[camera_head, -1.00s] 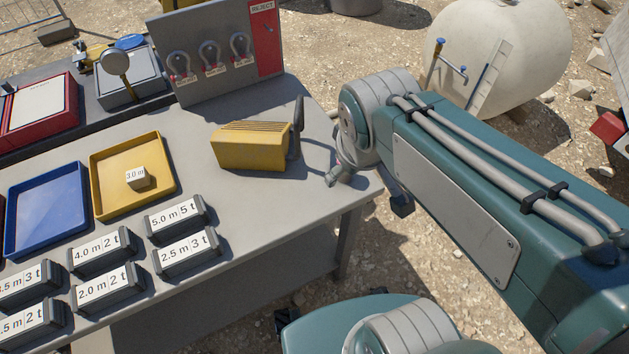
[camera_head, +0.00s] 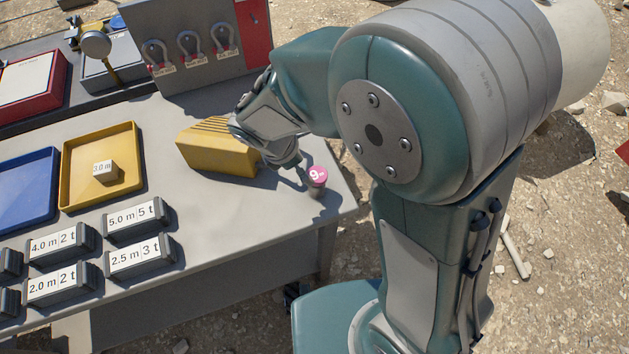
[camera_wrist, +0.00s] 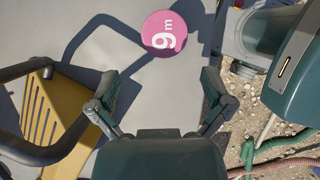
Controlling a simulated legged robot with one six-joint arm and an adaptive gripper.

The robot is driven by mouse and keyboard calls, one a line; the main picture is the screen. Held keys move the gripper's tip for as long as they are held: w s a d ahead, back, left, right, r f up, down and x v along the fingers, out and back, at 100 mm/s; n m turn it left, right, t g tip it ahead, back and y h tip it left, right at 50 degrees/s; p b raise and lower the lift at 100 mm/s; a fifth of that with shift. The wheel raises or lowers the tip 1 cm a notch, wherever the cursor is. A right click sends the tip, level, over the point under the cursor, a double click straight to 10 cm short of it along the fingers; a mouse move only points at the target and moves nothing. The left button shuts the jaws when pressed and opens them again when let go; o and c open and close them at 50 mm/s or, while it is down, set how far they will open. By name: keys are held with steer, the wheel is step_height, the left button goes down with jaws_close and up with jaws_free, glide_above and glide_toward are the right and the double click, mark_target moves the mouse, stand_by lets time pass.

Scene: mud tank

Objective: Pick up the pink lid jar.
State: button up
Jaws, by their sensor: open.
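The pink lid jar (camera_head: 317,180) stands upright near the right end of the grey table in the head view. Its round pink lid with "9 m" on it also shows in the wrist view (camera_wrist: 164,33), near the top, beyond my fingertips. My gripper (camera_wrist: 157,88) is open and empty in the wrist view, its two fingers spread apart with bare table between them. In the head view my gripper (camera_head: 297,178) is just left of the jar, partly hidden behind my wrist. I cannot tell there whether it touches the jar.
A yellow block with slots (camera_head: 216,147) and a dark handle (camera_wrist: 40,68) stands close left of my gripper. The table's right edge is close to the jar. Labelled blocks (camera_head: 137,219), a yellow tray (camera_head: 127,190) and a shackle board (camera_head: 190,50) stand further left.

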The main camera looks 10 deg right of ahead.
mark_target(315, 175)
steer(key=x, duration=0.3)
steer(key=shift+d, duration=0.35)
steer(key=x, duration=0.4)
steer(key=shift+d+f, duration=0.2)
steer(key=shift+d, duration=0.05)
steer(key=shift+f, duration=0.25)
steer(key=c, duration=1.2)
